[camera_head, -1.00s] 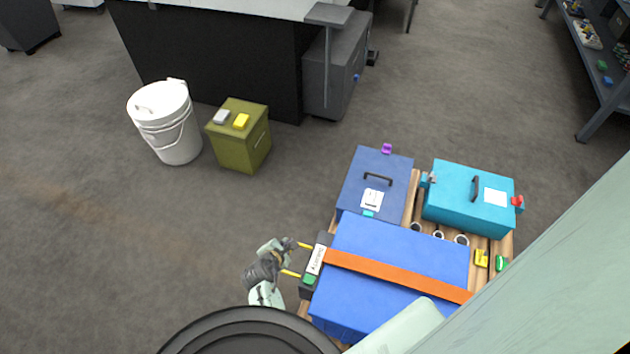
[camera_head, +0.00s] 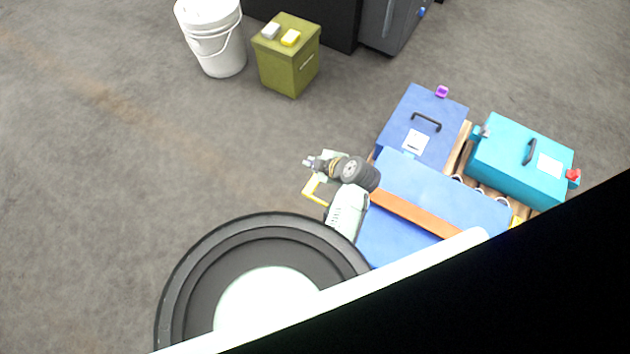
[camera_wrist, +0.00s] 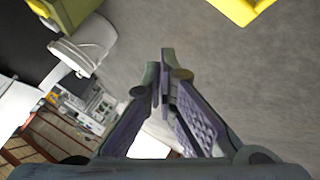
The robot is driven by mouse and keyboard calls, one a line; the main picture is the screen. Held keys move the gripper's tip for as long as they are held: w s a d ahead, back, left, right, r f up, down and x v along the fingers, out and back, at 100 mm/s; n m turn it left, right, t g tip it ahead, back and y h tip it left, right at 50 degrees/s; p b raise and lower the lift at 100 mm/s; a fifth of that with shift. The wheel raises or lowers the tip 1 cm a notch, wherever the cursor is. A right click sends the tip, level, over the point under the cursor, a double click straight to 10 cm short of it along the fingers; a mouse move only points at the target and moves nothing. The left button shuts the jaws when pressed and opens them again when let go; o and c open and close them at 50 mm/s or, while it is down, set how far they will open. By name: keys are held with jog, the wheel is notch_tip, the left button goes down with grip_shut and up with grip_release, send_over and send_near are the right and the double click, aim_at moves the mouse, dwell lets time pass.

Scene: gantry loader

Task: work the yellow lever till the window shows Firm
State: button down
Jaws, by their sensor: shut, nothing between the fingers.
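The yellow lever (camera_head: 314,192) shows beside my wrist in the head view, standing out to the left of the blue strapped case (camera_head: 440,188). A yellow piece that looks like its handle (camera_wrist: 240,8) shows at the top right of the wrist view. My gripper (camera_head: 309,163) is shut and empty, just above the lever in the picture. Its fingertips (camera_wrist: 165,68) are together in the wrist view, apart from the yellow piece. My arm hides the lever's housing and the window, so I cannot read it.
An orange strap (camera_head: 415,212) crosses the blue case. A dark blue box (camera_head: 405,110) and a teal box (camera_head: 505,165) stand behind it. An olive box (camera_head: 287,65) and a white bucket (camera_head: 218,50) stand on the floor farther back. The floor at left is clear.

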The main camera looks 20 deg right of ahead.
jog(key=shift+r, duration=0.2)
jog(key=shift+f, duration=0.1)
notch_tip(320, 180, down, 9)
jog(key=b, duration=0.6)
jog(key=shift+b, duration=0.3)
dwell(1.1)
jog(key=shift+f+b, duration=0.3)
jog(key=shift+b, duration=0.1)
